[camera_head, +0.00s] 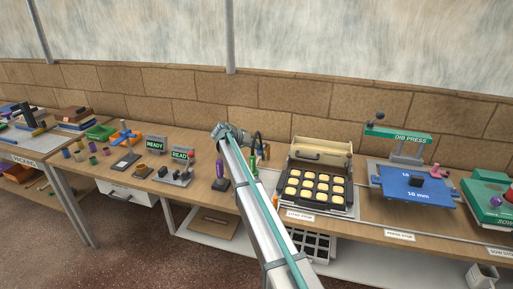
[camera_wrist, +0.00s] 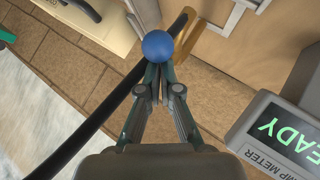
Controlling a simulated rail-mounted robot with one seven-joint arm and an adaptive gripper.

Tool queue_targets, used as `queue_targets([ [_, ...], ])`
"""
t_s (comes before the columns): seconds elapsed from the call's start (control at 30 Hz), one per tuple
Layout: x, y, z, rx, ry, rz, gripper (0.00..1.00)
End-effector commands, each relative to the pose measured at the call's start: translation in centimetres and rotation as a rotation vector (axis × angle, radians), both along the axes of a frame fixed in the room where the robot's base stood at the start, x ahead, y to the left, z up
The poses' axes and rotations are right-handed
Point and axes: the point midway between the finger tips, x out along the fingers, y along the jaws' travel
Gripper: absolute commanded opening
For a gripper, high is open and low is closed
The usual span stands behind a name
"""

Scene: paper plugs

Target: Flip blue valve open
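The blue valve knob (camera_wrist: 158,45) is a round ball at the top centre of the wrist view, right at my fingertips. My gripper (camera_wrist: 161,76) has its two dark fingers drawn together, with only a thin gap between them. The knob overlaps the fingertips in the picture, and nothing shows gripped between the fingers. I cannot tell whether they touch it. The valve body and lever are not clear. In the head view my arm reaches to the back of the bench and hides the blue knob.
A black hose (camera_wrist: 97,115) runs diagonally beside the fingers. A meter with a green display (camera_wrist: 287,135) is at the right of the wrist view. In the head view, a tray machine (camera_head: 318,183) stands right of my arm, and a purple-handled tool (camera_head: 220,170) left of it.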

Motion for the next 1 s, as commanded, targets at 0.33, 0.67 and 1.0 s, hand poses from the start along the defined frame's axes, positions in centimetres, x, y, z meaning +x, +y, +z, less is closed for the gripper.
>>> queue_targets([
  [0.33,0.6,0.3,-0.5,0.006,0.009,-0.009,0.00],
  [0.67,0.2,2.1,3.8,0.001,0.002,-0.011,0.00],
  [1.0,-2.9,6.6,7.8,-0.001,0.002,-0.009,0.00],
])
